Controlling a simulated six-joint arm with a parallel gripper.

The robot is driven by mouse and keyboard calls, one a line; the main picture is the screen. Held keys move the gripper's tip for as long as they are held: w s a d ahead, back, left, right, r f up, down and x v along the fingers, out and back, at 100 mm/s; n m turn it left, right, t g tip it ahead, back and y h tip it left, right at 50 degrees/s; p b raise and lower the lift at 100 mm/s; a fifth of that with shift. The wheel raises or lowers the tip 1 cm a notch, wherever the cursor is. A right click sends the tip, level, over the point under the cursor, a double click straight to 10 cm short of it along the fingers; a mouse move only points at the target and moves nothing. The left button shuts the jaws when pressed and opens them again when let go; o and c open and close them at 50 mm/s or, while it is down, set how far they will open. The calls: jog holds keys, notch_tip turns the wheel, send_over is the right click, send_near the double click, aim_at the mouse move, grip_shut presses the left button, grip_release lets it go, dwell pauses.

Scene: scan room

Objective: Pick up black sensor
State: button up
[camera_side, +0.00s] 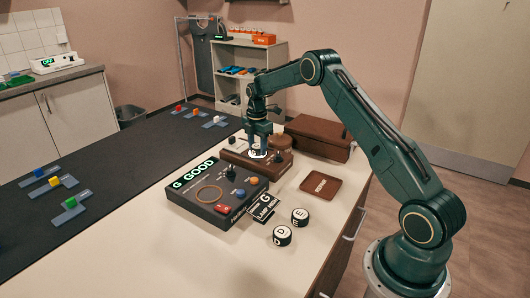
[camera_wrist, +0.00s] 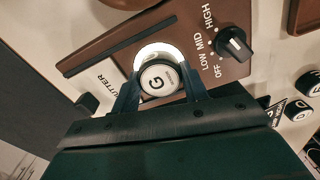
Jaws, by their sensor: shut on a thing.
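My gripper (camera_side: 258,148) points down over a brown box (camera_side: 235,154) with a lit white ring. In the wrist view, its two fingers (camera_wrist: 160,84) are shut on a round puck (camera_wrist: 158,78) with a white top marked G. The puck is at the lit ring (camera_wrist: 150,48); I cannot tell whether it touches the box. Two similar pucks with black sides stand on the pale table, marked D (camera_side: 282,236) and E (camera_side: 300,217). No thing in view is labelled as a black sensor.
A black box (camera_side: 216,188) in front of the brown box shows "G GOOD" in green. A card (camera_side: 262,207) reads "G LAMP HIGH". A brown tray (camera_side: 321,185) lies to the right, with a brown case (camera_side: 318,136) behind. The brown box's dial (camera_wrist: 233,43) stands close to my fingers.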

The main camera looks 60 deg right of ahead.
aim_at(257, 146)
jog(key=shift+r, duration=0.1)
notch_tip(257, 146, up, 20)
dwell(0.7)
dwell(0.6)
jog(key=s+a, duration=0.1)
jog(key=a, duration=2.6)
jog(key=f, duration=1.5)
jog(key=shift+d+f, duration=0.25)
jog(key=shift+f, duration=0.1)
